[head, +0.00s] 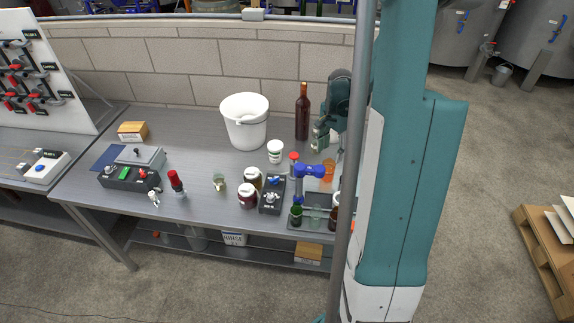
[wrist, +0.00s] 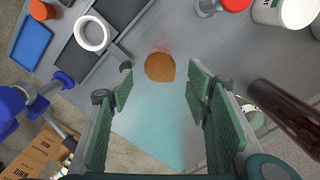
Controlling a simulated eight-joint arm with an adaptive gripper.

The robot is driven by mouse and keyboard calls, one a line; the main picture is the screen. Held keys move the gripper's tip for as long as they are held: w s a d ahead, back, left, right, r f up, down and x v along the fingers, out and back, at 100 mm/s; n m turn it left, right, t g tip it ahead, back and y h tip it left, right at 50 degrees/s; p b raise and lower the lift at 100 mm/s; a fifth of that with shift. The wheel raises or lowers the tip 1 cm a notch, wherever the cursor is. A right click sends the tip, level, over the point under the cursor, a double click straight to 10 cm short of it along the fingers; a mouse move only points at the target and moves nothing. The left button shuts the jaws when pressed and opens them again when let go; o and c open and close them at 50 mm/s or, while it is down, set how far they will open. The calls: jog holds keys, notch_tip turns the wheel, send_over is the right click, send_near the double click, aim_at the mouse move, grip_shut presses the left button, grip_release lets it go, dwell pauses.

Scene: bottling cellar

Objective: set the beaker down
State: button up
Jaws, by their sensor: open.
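The beaker (wrist: 160,67), seen from above in the wrist view, holds amber-orange contents and appears to stand on the grey bench. In the head view the orange-looking beaker (head: 328,170) is on the bench behind the blue-topped device, partly hidden. My gripper (wrist: 160,82) is open; its two green ribbed fingers lie left and right, with clear gaps to the beaker, which shows between and just beyond the fingertips.
A dark brown bottle (wrist: 285,110) stands close to the right finger; it also shows in the head view (head: 302,115). A blue-topped device (head: 310,171) stands in front of the beaker. A white tub (head: 275,151) and white bucket (head: 245,125) are to the left. Free bench lies left of the bucket.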

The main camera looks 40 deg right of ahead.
jog(key=shift+a, duration=0.1)
jog(key=a+r+n+t+h, duration=0.1)
jog(key=a+r+n, duration=0.3)
jog(key=a+r, duration=0.55)
jog(key=a+r+n+t, duration=0.2)
jog(key=a+r+n, duration=0.3)
jog(key=a, duration=0.7)
jog(key=s+a+r+n+t, duration=0.1)
jog(key=s+a+r+n, duration=0.1)
jog(key=a, duration=0.5)
jog(key=s+a+r+n+t, duration=0.1)
jog(key=s+a+r+n, duration=0.1)
jog(key=s+a+n, duration=0.2)
jog(key=s+a+r+n+t+y, duration=0.1)
jog(key=s+a+r+n+t, duration=0.1)
jog(key=s+a, duration=0.4)
jog(key=a+n, duration=0.1)
jog(key=a, duration=0.4)
jog(key=shift+s+r, duration=0.35)
jog(key=shift+s, duration=0.05)
